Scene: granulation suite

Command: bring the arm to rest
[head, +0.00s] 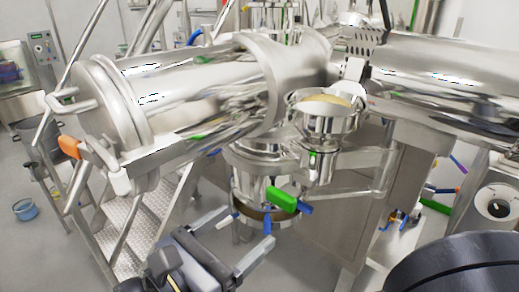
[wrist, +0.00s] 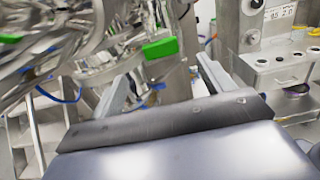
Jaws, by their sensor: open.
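My gripper (head: 248,226) is low in the middle of the head view, in front of a large steel machine. Its two pale grey fingers stand wide apart with nothing between them. In the wrist view my gripper (wrist: 162,70) also shows both fingers spread and empty. A green handle (head: 283,198) on the machine lies just beyond the fingertips in the head view. The green handle (wrist: 160,48) shows between the fingers in the wrist view. I cannot tell the exact gap between it and the fingertips.
The steel machine (head: 200,95) fills the middle, with a bowl-shaped hopper (head: 325,112) on it. Metal steps (head: 140,230) stand at left. A blue bucket (head: 25,209) is on the floor at far left. A panel with a dial (head: 497,208) is at right.

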